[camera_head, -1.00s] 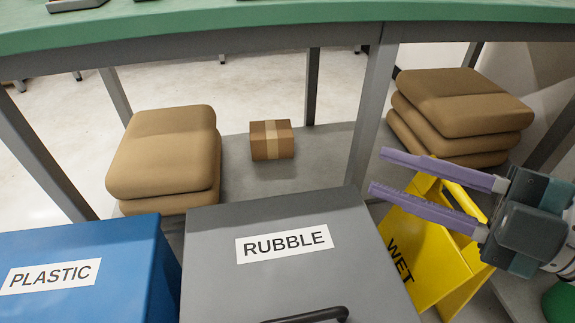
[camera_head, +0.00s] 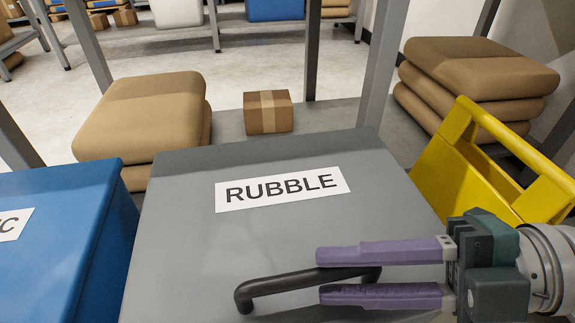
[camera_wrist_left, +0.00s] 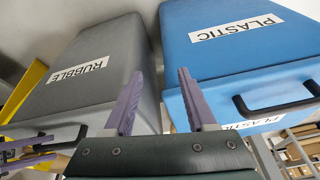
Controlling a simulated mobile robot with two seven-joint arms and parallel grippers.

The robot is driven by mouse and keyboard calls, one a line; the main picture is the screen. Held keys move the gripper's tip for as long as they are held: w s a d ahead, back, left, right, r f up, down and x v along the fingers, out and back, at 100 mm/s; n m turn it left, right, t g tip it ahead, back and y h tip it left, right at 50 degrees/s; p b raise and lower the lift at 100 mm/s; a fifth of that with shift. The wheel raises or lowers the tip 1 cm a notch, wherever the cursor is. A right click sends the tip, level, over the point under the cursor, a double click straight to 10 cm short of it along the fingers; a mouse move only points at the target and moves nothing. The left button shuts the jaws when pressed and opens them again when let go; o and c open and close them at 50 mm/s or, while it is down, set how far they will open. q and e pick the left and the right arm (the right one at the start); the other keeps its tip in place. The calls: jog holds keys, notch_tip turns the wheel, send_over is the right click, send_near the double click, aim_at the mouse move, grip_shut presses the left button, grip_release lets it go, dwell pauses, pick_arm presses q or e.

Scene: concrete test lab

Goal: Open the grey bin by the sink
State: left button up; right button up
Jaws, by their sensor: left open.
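The grey bin (camera_head: 180,235), labelled RUBBLE, has its lid down and a black bar handle (camera_head: 262,285) at its near edge. It also shows in the left wrist view (camera_wrist_left: 95,60). My right gripper (camera_head: 320,275) is open at the handle. Its two purple fingers point left, one above the other, and the handle's right end shows between them. I cannot tell whether they touch it. My left gripper (camera_wrist_left: 160,73) is open and empty in the left wrist view, in front of the gap between the grey and blue bins. No sink is in view.
A blue bin (camera_head: 60,240), labelled PLASTIC in the left wrist view, stands left of the grey bin. Behind are brown sacks (camera_head: 140,115), a small carton (camera_head: 268,112) and grey table legs.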

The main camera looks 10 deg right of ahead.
jog(key=shift+x, duration=1.35)
grip_shut()
dwell(0.4)
